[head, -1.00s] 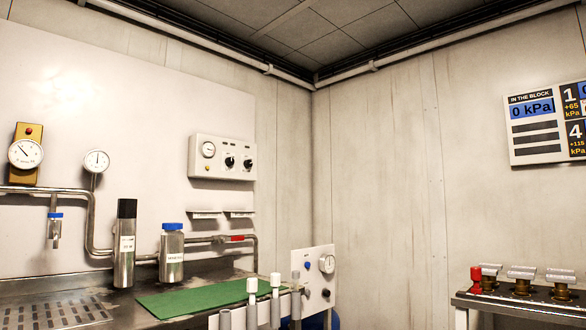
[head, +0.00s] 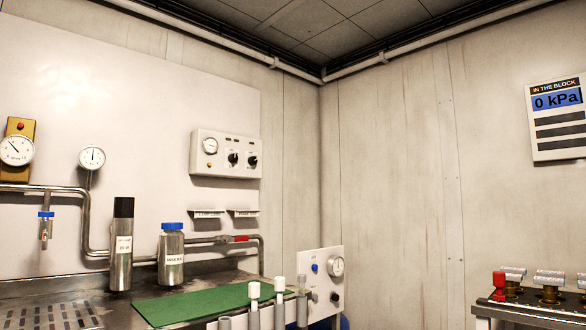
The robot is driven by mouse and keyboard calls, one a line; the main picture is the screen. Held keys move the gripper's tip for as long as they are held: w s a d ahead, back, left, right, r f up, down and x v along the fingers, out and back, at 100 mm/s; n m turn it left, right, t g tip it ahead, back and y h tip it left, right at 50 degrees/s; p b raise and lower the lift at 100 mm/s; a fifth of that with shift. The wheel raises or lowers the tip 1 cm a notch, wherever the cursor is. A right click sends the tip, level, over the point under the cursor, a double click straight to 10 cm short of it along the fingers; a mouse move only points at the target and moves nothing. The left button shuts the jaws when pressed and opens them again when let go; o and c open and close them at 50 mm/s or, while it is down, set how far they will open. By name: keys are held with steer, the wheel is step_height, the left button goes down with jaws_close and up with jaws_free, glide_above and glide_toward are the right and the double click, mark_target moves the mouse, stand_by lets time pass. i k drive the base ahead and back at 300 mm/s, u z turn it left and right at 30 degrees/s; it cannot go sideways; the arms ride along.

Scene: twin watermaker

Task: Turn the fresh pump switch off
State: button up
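A white control panel (head: 225,154) is fixed to the back wall above the bench. It carries a round gauge at its left and two black rotary knobs, a left knob (head: 233,159) and a right knob (head: 252,161). Small dark label strips sit above the knobs, and the lettering is too small to read, so I cannot tell which knob is the fresh pump switch or its setting. My gripper is not in the head view.
The steel bench holds a green mat (head: 205,303), a black-topped bottle (head: 122,245) and a blue-capped bottle (head: 171,255). A pipe (head: 105,253) runs along the wall. White-capped upright cylinders (head: 280,297) stand in front. A side bench with a red fitting (head: 499,285) is at right.

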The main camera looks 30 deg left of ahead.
mark_target(251, 160)
steer(key=z, duration=0.05)
steer(key=i, duration=1.15)
steer(key=u, duration=1.1)
steer(key=i, duration=0.85)
steer(key=u, duration=0.85)
